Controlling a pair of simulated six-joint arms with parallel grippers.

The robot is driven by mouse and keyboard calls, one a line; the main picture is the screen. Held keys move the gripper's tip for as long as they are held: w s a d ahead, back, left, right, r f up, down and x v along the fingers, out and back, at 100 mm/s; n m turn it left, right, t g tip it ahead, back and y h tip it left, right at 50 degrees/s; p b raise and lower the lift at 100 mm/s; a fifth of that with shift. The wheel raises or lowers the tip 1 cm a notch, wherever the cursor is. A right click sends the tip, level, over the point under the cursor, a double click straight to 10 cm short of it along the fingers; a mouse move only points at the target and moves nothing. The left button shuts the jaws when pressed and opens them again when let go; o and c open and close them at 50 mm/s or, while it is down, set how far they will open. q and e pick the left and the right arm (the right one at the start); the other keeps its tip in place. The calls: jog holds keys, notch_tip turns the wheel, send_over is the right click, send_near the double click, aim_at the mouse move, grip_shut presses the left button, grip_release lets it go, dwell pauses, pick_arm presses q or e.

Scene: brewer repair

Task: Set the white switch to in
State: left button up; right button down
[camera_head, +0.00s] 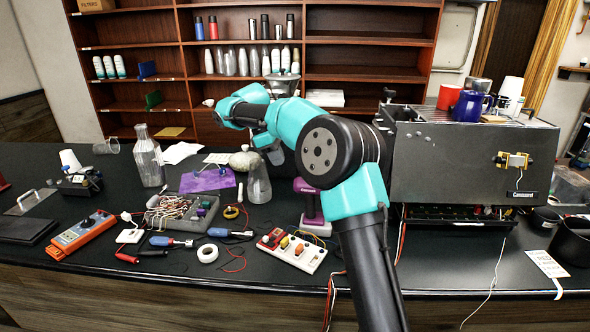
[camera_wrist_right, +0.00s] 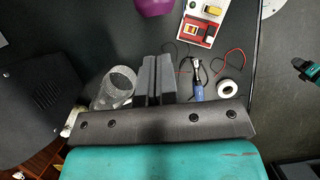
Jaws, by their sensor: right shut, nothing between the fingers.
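A white switch board (camera_head: 312,257) lies near the front edge of the table in the head view, with red, yellow and orange parts on it. In the right wrist view the board (camera_wrist_right: 215,18) is at the top edge, partly cut off. A small white piece on its red part (camera_wrist_right: 203,30) may be the white switch; its position is too small to tell. My right gripper (camera_wrist_right: 153,80) is shut and empty, apart from the board. In the head view the right gripper (camera_head: 276,156) is small and partly hidden by its own arm, behind the board. My left gripper is not in view.
A flask (camera_head: 259,185) stands close to the right gripper. A dark machine (camera_head: 455,160) fills the right side.

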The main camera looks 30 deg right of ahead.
aim_at(297, 179)
jog(key=s+d+f, duration=0.2)
jog(key=d+f, duration=0.1)
jog(key=shift+s+d+f, duration=0.15)
jog(key=shift+s+d, duration=0.05)
jog(key=shift+s, duration=0.2)
jog(key=shift+s+d, duration=0.3)
jog(key=shift+d, duration=0.05)
jog(key=shift+s+d, duration=0.7)
jog(key=shift+d, duration=0.2)
jog(key=shift+w+a, duration=0.1)
